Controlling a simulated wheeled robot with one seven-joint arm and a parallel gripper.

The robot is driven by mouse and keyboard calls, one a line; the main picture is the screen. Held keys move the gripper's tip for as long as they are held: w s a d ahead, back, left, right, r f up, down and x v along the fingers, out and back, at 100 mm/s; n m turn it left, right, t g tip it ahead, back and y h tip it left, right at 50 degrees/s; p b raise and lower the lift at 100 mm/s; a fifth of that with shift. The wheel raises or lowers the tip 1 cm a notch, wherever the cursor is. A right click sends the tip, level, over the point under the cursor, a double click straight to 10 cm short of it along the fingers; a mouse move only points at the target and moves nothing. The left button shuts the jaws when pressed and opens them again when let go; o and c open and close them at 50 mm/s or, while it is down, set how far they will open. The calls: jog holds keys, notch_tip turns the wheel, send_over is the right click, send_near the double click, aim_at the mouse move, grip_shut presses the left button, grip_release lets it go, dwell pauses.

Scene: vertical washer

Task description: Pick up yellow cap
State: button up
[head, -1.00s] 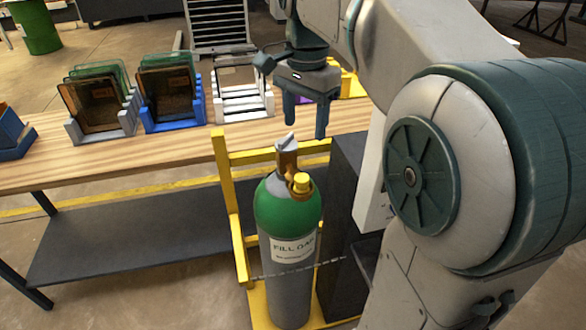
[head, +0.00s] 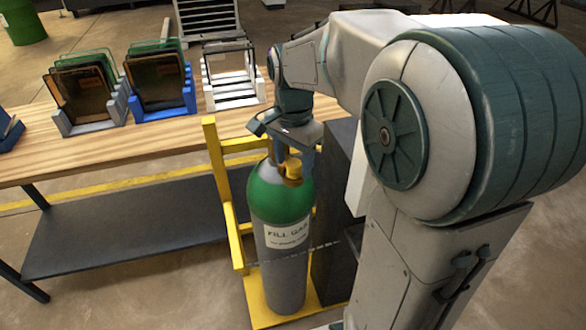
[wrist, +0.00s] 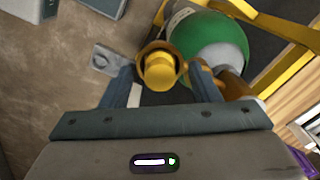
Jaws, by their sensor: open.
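The yellow cap (head: 293,166) sits on the side of the brass valve at the top of a green and grey gas cylinder (head: 281,195). In the wrist view the yellow cap (wrist: 159,72) lies between my two fingers, near their tips. My gripper (wrist: 162,82) is open, with one finger on each side of the cap. I cannot tell whether either finger touches it. In the head view my gripper (head: 292,160) is right over the valve and hides most of it.
The cylinder stands upright in a yellow frame (head: 218,165) with a chain across it. A dark box (head: 338,185) stands close to its right. Behind is a wooden table (head: 100,152) with grey, blue and white racks holding panels.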

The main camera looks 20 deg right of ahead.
jog(key=shift+f, duration=0.2)
jog(key=c, duration=1.1)
jog(key=shift+r, duration=0.15)
